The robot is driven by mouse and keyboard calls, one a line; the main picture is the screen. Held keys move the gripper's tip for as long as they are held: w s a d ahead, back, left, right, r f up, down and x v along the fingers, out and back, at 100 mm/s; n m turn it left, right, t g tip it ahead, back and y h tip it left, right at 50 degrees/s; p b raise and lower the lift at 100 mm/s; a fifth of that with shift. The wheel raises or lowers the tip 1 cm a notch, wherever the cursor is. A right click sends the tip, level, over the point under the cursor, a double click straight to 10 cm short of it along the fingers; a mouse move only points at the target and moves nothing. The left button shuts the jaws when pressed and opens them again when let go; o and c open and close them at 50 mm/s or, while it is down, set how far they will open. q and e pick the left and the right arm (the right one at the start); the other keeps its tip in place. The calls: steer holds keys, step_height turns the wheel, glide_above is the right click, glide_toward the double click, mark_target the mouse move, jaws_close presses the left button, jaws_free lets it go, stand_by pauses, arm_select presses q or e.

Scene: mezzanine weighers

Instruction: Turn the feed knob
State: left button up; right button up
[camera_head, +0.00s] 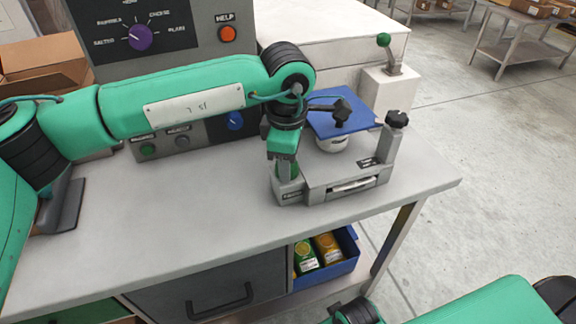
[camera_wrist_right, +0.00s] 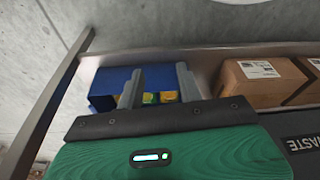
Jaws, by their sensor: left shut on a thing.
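My left gripper (camera_head: 286,158) points down at the front left corner of the small grey weigher (camera_head: 330,180) on the bench. It is shut on a green knob (camera_head: 289,171), which stands on a grey block with a small dark label. The fingers hide part of this knob, and I cannot read the label surely. A black lobed knob (camera_head: 397,119) stands on the right post of the weigher. My right gripper (camera_wrist_right: 157,75) is open and empty in the right wrist view, below the bench top near a shelf.
A blue bin (camera_head: 345,262) with green and yellow packs sits under the bench; it also shows in the right wrist view (camera_wrist_right: 101,86). A blue plate (camera_head: 340,118) tops the weigher. A control panel (camera_head: 155,65) stands behind my left arm. The bench front (camera_head: 150,230) is clear.

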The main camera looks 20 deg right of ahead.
arm_select(q)
steer(key=m+b, duration=0.4)
steer(key=m, duration=0.3)
steer(key=shift+a+m+b, duration=0.1)
steer(key=shift+m+b, duration=0.25)
steer(key=shift+m, duration=0.65)
arm_select(e)
step_height(320, 180, up, 11)
steer(key=s+t, duration=0.1)
steer(key=t, duration=0.1)
arm_select(q)
steer(key=m, duration=0.2)
steer(key=shift+m+g+b, duration=0.3)
steer(key=shift+m, duration=0.1)
steer(key=m, duration=0.2)
steer(key=shift+w+m, duration=0.1)
steer(key=shift+m, duration=0.2)
steer(key=m, duration=0.2)
steer(key=shift+m, duration=0.4)
steer(key=shift+a+r+m+b, duration=0.1)
steer(key=shift+m+b, duration=0.25)
steer(key=shift+m, duration=1.55)
arm_select(e)
steer(key=shift+w+a+f+t+y, duration=0.35)
steer(key=shift+w+a, duration=0.3)
steer(key=shift+w+a+f+t+y, duration=0.35)
steer(key=shift+w+a, duration=0.25)
steer(key=shift+a, duration=0.05)
arm_select(q)
steer(key=o, duration=1)
